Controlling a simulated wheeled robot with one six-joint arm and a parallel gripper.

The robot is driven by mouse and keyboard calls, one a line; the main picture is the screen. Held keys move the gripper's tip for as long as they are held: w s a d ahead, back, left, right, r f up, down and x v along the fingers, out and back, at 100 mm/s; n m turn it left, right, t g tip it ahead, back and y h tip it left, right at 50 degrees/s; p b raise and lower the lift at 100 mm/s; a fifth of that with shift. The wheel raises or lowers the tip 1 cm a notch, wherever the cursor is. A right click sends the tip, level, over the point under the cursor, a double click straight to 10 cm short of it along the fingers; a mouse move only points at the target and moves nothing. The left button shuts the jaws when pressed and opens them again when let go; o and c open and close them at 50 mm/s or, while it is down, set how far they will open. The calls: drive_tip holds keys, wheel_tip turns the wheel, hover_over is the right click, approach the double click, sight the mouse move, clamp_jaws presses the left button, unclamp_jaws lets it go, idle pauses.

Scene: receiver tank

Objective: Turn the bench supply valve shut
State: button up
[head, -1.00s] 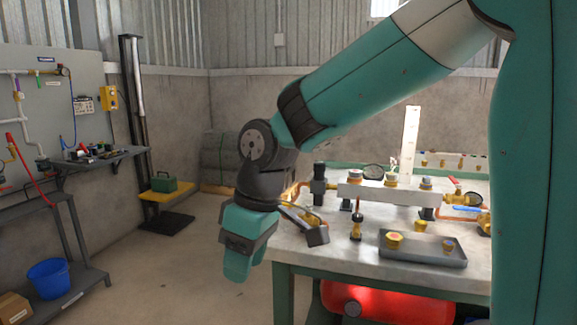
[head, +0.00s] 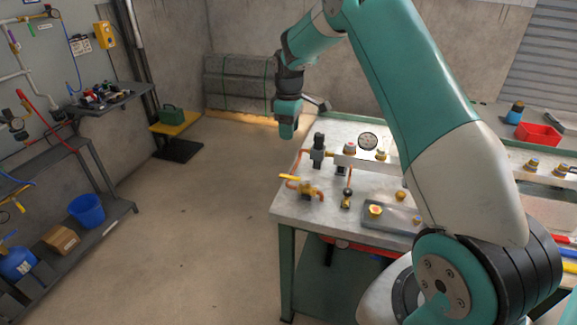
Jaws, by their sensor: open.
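A brass valve with a yellow lever handle (head: 289,178) sits at the near left corner of the bench top, joined to copper pipe. It appears to be the bench supply valve. The lever points left, out towards the bench edge. My gripper (head: 287,132) hangs pointing down above and beyond the valve, near the bench's left edge and clear of it. Its jaws are open, and nothing shows between them.
The bench (head: 300,210) also carries a black regulator (head: 318,150), a small black-knobbed valve (head: 347,198) and a grey tray (head: 390,217). My arm hides part of the bench. A blue bucket (head: 87,210) stands on the left shelf. The floor between is clear.

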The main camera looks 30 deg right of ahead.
sight(289, 176)
wheel_tip(289, 176, down, 16)
drive_tip(key=p, duration=0.4)
drive_tip(key=shift+r, duration=0.2)
drive_tip(key=shift+c, duration=0.2)
clamp_jaws()
